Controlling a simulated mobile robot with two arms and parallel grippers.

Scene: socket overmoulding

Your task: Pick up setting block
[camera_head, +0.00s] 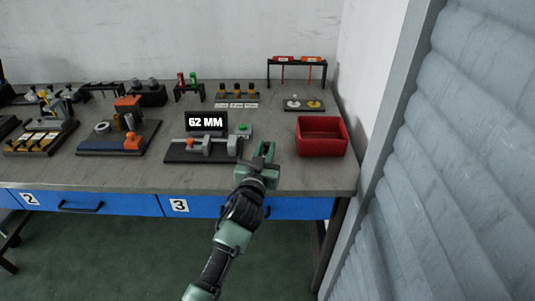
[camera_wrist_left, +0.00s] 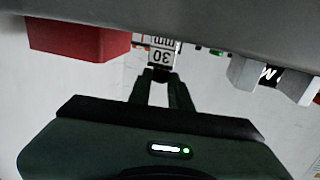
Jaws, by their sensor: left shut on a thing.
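My left gripper (camera_head: 265,152) is above the front of the bench, just right of the measuring fixture, and its fingers also show in the left wrist view (camera_wrist_left: 161,82). It is shut on the setting block (camera_wrist_left: 162,55), a small piece with a white face marked "30 mm", upside down in that view. The block sits at the fingertips. In the head view I cannot make the block out between the fingers. My right gripper is not in view.
A grey fixture (camera_head: 208,150) with a "62 MM" display (camera_head: 206,121) stands left of the gripper. A red bin (camera_head: 322,137) stands to its right. A rack (camera_head: 237,97) with several yellow-and-black posts and a red-topped stand (camera_head: 297,61) are behind.

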